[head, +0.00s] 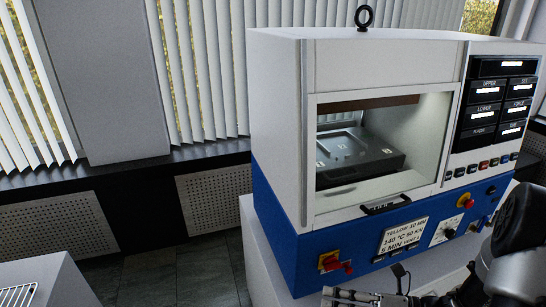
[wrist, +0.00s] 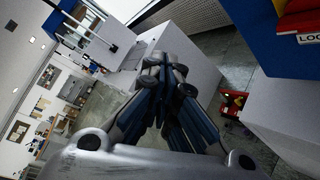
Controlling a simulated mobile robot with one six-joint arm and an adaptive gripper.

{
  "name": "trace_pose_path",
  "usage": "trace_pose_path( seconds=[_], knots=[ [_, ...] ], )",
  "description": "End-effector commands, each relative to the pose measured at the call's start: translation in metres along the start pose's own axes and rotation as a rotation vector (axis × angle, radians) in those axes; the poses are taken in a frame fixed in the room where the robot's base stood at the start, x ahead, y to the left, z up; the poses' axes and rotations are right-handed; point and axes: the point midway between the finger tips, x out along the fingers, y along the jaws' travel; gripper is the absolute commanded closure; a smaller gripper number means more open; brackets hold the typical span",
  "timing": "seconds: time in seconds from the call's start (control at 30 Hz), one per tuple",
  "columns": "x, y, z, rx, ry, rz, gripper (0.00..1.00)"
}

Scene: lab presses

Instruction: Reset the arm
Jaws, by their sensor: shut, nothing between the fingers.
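My gripper (wrist: 165,68) fills the middle of the wrist view, with its dark-padded fingers together and nothing between them. In the head view my gripper (head: 345,296) shows at the bottom edge, partly cut off, low in front of the press. My arm comes in from the lower right corner there. The lab press (head: 278,200), white above and blue below, stands just behind the gripper. Its blue side also shows at the top right of the wrist view (wrist: 285,45).
Inside the press window a dark mould (head: 360,152) lies on the lower plate. The press has a front handle (head: 385,205), red knobs and a label (head: 403,235). A white surface with a wire rack (head: 18,294) is at the lower left. Floor (head: 180,275) lies between.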

Motion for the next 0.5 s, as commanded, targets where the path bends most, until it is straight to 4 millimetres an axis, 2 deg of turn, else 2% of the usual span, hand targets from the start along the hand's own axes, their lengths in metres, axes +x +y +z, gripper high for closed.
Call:
trace_pose_path(
  seconds=[0.03, 0.2, 0.37, 0.5],
  knots=[
    [0.007, 0.021, -0.003, -0.125, 0.095, -0.008, 1.00],
    [0.018, 0.074, -0.030, -0.556, 0.412, -0.007, 1.00],
    [0.013, 0.111, -0.057, -0.971, 0.701, 0.026, 1.00],
    [0.000, 0.134, -0.073, -1.340, 0.952, 0.075, 1.00]
  ],
)
